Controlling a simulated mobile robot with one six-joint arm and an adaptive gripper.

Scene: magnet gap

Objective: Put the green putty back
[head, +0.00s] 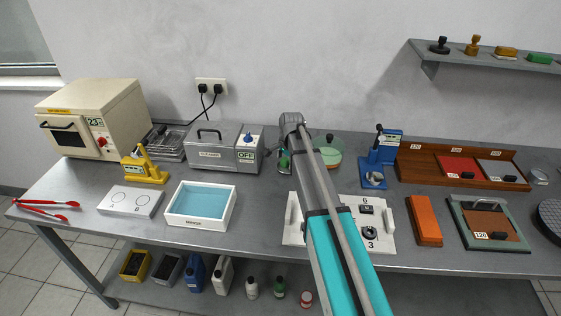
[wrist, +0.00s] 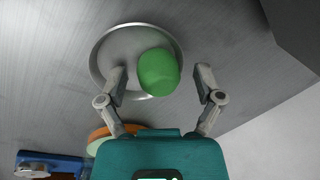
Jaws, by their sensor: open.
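The green putty (wrist: 158,72) is a rounded lump, seen in the wrist view over the right half of a shallow round metal dish (wrist: 112,48). I cannot tell whether it rests fully inside the dish. My gripper (wrist: 160,78) is open, with one finger on each side of the putty and a gap on both sides. In the head view a bit of green (head: 284,159) shows just left of my arm; the arm hides most of that spot, including the fingertips.
A round green and orange piece (head: 330,158) lies right of my arm, with a blue press (head: 375,172) beyond it. Left stand a metal bath marked OFF (head: 248,155) and a white rinse tray (head: 230,212).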

